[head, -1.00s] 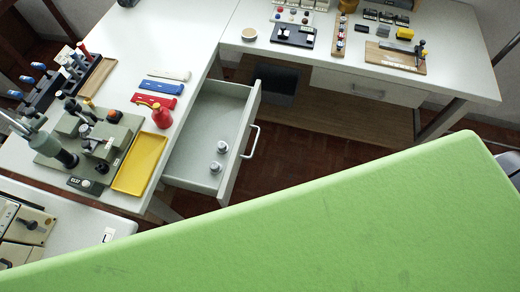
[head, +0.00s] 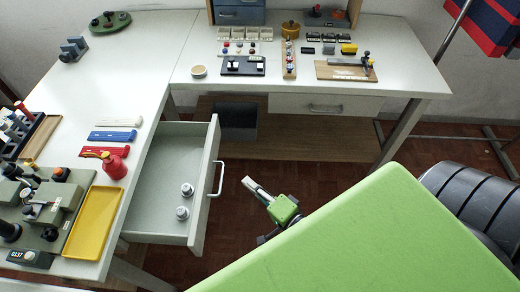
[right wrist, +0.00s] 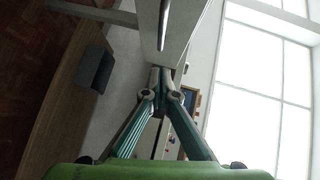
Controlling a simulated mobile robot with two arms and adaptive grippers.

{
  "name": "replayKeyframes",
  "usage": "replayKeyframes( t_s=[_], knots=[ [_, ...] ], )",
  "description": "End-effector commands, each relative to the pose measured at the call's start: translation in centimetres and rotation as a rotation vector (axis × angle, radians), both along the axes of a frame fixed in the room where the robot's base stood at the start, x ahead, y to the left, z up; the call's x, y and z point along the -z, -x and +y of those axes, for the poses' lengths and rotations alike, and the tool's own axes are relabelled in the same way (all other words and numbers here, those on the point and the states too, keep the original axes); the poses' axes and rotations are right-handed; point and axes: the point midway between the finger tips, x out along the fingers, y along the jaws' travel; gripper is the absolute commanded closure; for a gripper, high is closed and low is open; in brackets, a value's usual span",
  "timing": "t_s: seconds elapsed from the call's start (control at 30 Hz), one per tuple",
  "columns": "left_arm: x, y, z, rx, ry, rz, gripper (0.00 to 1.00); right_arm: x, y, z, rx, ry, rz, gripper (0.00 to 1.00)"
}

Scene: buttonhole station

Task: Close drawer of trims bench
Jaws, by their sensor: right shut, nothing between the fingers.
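An open white drawer (head: 170,195) sticks out from the left bench, with two small grey cylinders (head: 184,201) standing in it. Its front carries a pale bar handle (head: 217,179) facing right. My right gripper (head: 248,184) is shut and empty, a short way right of that handle and apart from it in the head view. In the right wrist view its closed fingers (right wrist: 162,80) point toward a pale panel (right wrist: 168,25) with a dark slot; I cannot tell which drawer that is. My left gripper is not in view.
The back bench (head: 415,80) has a shut drawer (head: 325,106) and holds small trays and parts. A grey bin (head: 238,120) stands below it.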

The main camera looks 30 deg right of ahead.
Motion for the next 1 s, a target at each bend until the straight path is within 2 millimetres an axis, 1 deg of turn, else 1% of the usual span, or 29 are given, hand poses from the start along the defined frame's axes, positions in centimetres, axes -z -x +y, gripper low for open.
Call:
replayKeyframes(
  t_s=[0.03, 0.13, 0.2, 0.3, 0.5, 1.0],
  knots=[
    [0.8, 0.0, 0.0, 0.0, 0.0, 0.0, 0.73, 0.4, -1.2, 0.2, 0.001, -0.001, -0.004, 1.0],
    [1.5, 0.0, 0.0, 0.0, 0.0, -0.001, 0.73, 0.7, -3.1, 0.6, 0.002, -0.002, -0.004, 1.0],
    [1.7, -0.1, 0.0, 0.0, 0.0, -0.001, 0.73, 0.9, -3.5, 1.8, 0.001, -0.004, 0.0, 1.0],
    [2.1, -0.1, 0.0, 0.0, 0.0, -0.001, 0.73, 1.2, -4.2, 2.8, 0.001, -0.003, 0.0, 1.0],
    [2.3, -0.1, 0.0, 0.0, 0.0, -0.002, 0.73, 1.3, -4.8, 3.7, 0.0, 0.001, 0.001, 1.0],
    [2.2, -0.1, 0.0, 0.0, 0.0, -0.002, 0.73, 1.2, -4.9, 4.0, 0.0, 0.001, 0.001, 1.0]
  ],
)
